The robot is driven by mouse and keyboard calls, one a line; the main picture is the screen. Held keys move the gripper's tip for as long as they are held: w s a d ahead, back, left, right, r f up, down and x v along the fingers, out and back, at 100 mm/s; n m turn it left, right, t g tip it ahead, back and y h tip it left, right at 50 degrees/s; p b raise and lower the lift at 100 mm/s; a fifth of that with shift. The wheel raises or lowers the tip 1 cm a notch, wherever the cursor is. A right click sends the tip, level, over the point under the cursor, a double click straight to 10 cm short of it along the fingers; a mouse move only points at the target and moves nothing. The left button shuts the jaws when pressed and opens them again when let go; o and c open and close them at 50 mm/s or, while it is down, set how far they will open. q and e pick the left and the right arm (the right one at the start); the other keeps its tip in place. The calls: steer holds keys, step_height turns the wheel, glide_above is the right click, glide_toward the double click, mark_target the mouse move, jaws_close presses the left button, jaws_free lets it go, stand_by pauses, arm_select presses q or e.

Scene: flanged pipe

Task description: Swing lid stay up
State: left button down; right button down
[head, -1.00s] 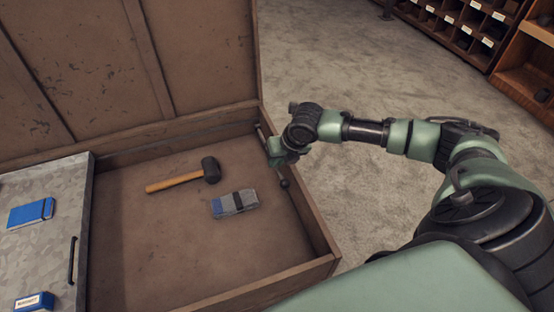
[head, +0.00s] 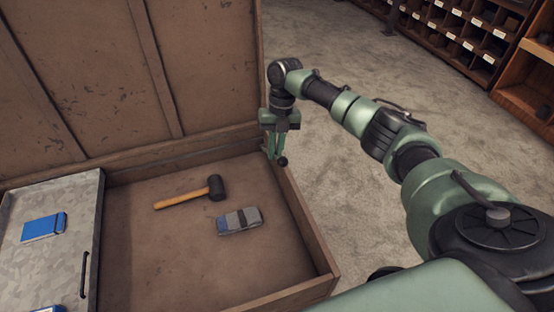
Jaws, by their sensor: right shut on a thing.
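The lid stay shows mainly as a dark round knob (head: 282,160) at the chest's right wall, near the rear corner by the lid. The rest of the stay is mostly hidden behind my gripper. My right gripper (head: 281,150) points down and is shut on the lid stay just above the knob. The lid (head: 110,75) stands open at the back of the chest. My left gripper is out of view.
Inside the chest (head: 302,220) lie a black-headed mallet (head: 190,198) and a grey-blue folded cloth or pouch (head: 240,221). A metal tray (head: 75,250) at left holds a blue notebook (head: 43,226). Open floor and pigeonhole shelves (head: 465,35) lie beyond.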

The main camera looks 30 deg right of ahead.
steer(key=shift+w+d+r, duration=0.1)
steer(key=shift+w+r, duration=0.2)
steer(key=c, duration=1.5)
jaws_free()
steer(key=shift+b+v, duration=1)
steer(key=shift+v, duration=2.9)
steer(key=shift+w, duration=0.2)
